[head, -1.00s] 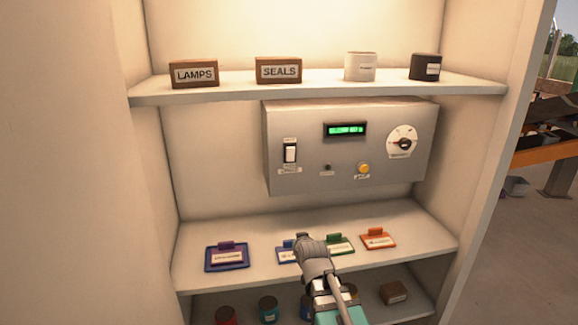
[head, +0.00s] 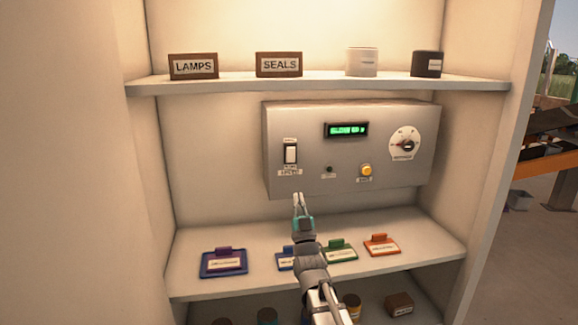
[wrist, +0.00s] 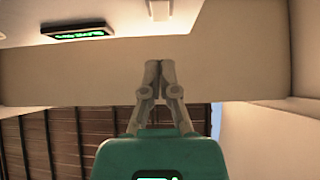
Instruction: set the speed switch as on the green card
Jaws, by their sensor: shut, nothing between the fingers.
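The grey control box (head: 345,185) hangs above the middle shelf. Its white rocker switch (head: 291,154) is at the left, with a small label under it that I cannot read. A round dial (head: 404,143) is at the right, its red-marked pointer towards the left. The green card (head: 339,251) stands on the shelf; its text is too small to read. My gripper (head: 299,197) is shut and empty, just below the box's lower edge, under the switch. In the wrist view my gripper's fingertips (wrist: 160,66) are together.
The box also has a lit green display (head: 347,130) and a yellow button (head: 366,170). Purple (head: 224,262), blue (head: 284,263) and orange (head: 382,245) cards stand on the shelf, the blue one partly behind my arm. An upper shelf (head: 320,82) holds labelled blocks and two cans.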

